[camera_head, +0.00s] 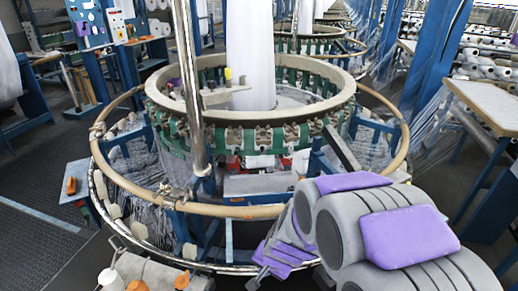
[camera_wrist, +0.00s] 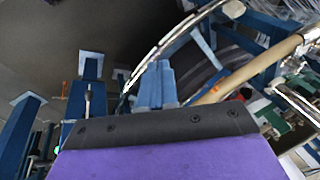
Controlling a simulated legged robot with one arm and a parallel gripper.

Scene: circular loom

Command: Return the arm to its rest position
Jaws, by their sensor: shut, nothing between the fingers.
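My arm (camera_head: 385,225), grey with purple pads, fills the lower right of the head view, folded in front of the circular loom. In the wrist view my gripper (camera_wrist: 160,130) shows as a broad purple surface with a black, bolted front edge. It is shut and empty. The circular loom (camera_head: 240,120) stands ahead, with a green and beige ring and a tan outer hoop. My arm covers part of the loom's lower right side.
An upright metal pole (camera_head: 188,85) rises before the loom. A blue post (camera_head: 435,60) and a table (camera_head: 488,105) stand at the right. A blue control panel (camera_head: 88,22) is at upper left. Dark floor (camera_head: 40,165) at the left is mostly clear.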

